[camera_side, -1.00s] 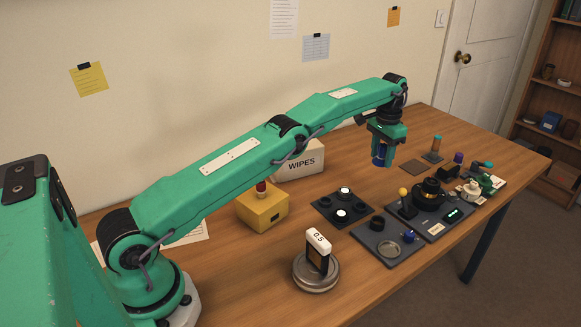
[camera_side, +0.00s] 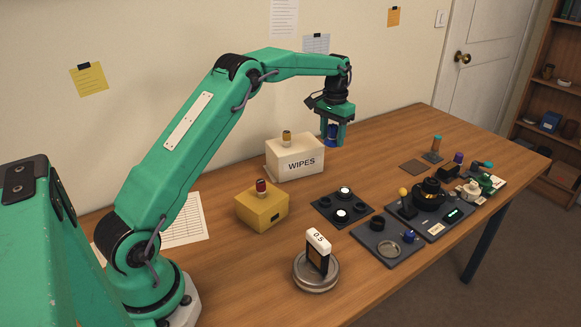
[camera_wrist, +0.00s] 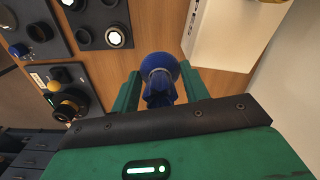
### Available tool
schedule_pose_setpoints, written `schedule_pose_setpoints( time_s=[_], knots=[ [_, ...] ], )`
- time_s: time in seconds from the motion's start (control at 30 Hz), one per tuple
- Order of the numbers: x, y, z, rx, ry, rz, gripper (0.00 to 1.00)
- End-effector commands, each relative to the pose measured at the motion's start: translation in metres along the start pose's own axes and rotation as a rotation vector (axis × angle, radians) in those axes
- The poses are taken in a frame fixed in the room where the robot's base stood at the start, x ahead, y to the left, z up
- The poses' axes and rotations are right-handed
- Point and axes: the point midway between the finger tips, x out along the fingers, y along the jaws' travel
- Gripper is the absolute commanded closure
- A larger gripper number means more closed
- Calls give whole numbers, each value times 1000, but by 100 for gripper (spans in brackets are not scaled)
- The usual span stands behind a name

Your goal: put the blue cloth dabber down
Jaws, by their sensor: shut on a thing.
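My gripper (camera_side: 331,134) is shut on the blue cloth dabber (camera_side: 331,132), holding it upright in the air just right of the white WIPES box (camera_side: 297,160). In the wrist view the dabber (camera_wrist: 159,82) sits between my two green fingers, its rounded blue head pointing away from the camera over bare wood. The WIPES box also shows at the upper right of the wrist view (camera_wrist: 225,35). A brass-coloured knob (camera_side: 286,137) stands on top of the box.
A dark tray (camera_side: 325,212) holding round parts lies in front. A silver tin (camera_side: 316,280) with a 0.5 block is nearer. A brown square pad (camera_side: 412,166) lies to the right.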

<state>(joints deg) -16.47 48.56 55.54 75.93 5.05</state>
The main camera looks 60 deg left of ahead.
Motion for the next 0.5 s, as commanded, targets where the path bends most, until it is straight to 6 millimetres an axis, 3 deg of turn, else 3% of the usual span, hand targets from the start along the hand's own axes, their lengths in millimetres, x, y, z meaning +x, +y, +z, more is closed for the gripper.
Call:
schedule_pose_setpoints(
  time_s=[0.5],
  knots=[
    [-6, -63, 79, -197, -1, 0, 76]
  ],
)
